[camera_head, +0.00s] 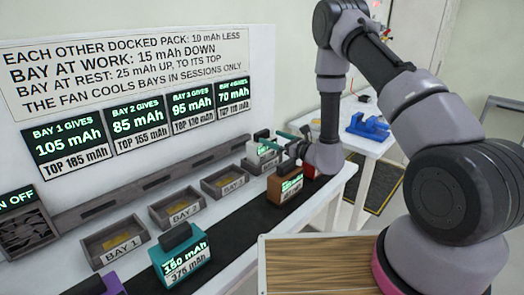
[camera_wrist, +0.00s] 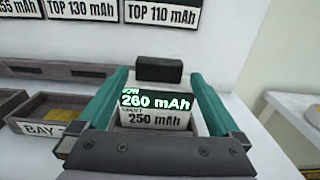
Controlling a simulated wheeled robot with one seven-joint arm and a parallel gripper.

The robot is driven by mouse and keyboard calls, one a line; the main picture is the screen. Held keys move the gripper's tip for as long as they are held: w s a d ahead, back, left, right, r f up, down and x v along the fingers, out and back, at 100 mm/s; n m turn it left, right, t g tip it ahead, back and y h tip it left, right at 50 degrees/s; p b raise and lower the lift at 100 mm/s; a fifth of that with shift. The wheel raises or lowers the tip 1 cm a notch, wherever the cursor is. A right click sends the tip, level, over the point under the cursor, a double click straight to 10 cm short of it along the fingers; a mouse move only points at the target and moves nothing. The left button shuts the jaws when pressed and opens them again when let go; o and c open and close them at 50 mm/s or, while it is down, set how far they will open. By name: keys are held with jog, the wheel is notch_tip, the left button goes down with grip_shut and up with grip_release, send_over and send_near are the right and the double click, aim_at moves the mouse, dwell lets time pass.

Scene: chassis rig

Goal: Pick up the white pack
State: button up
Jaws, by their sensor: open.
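The white pack (camera_head: 262,158) has a black handle on top and sits at the far end of the bay row, to the right of Bay 3. In the wrist view the white pack (camera_wrist: 157,117) faces me, with a display reading 260 mAh and a printed 250 mAh below it. My gripper (camera_wrist: 156,78) is open, with one green finger on each side of the pack. I cannot tell whether the fingers touch it. In the head view my gripper (camera_head: 284,143) is at the pack and partly covers it. The bay under the pack is mostly hidden.
Bay 1 (camera_head: 121,254), Bay 2 (camera_head: 177,221) and Bay 3 (camera_head: 225,192) hold no pack. A brown pack (camera_head: 285,187), a teal pack (camera_head: 182,265) and a purple pack (camera_head: 112,284) stand along the black strip (camera_head: 232,228). A red object (camera_head: 308,170) is near my wrist.

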aim_at(264, 133)
jog(key=x, duration=0.4)
jog(key=shift+w+a, duration=0.15)
jog(key=shift+a, duration=0.1)
jog(key=shift+c, duration=0.3)
jog(key=c, duration=1.5)
grip_shut()
jog(key=shift+r, duration=0.2)
